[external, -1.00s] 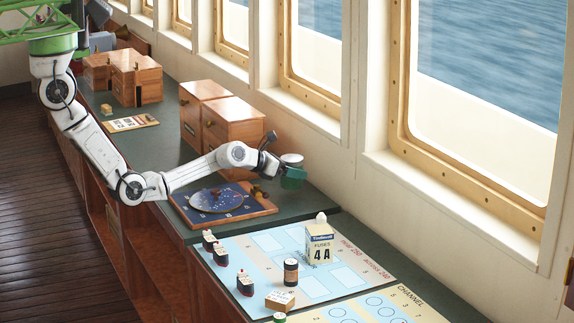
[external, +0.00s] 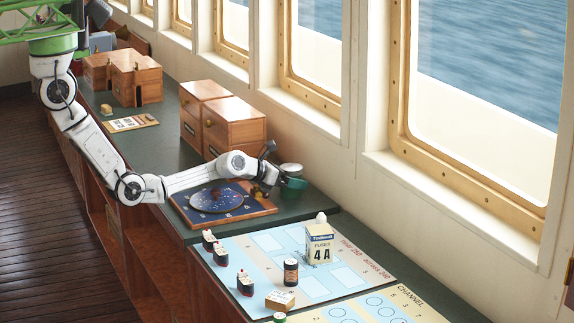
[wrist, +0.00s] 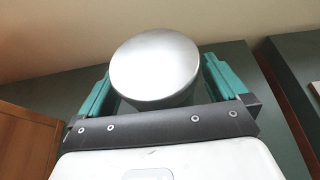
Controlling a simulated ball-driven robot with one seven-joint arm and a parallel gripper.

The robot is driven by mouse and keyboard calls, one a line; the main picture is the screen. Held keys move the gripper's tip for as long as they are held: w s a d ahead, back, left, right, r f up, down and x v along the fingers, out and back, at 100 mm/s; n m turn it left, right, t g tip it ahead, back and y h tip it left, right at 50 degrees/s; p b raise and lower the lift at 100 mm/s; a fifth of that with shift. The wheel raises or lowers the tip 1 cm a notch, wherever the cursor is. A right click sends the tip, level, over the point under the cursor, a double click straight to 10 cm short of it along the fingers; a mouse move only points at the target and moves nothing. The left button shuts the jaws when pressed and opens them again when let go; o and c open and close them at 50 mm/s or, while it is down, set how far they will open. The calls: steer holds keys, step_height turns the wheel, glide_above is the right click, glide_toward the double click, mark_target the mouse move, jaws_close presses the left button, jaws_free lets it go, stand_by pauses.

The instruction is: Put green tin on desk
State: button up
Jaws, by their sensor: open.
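The tin, with a pale silver lid (external: 291,168), is at the back part of the dark green desk (external: 310,203), near the wall below the windows. In the wrist view the round lid (wrist: 155,66) fills the space between my teal fingers. My gripper (external: 291,184) is open, with one finger on each side of the tin. The tin's green side is mostly hidden by the fingers. It looks upright and low at the desk surface, but its base is hidden, so contact with the desk cannot be seen.
A blue board with a round dial (external: 217,200) lies under my forearm. Wooden cabinets (external: 233,125) stand behind it. A light blue chart (external: 270,242) in front holds a fuse box (external: 319,245), a brown jar (external: 291,272) and several small items. Bare desk lies around the gripper.

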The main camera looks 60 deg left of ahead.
steer(key=shift+r, duration=0.15)
steer(key=p+v, duration=0.1)
steer(key=v, duration=1.1)
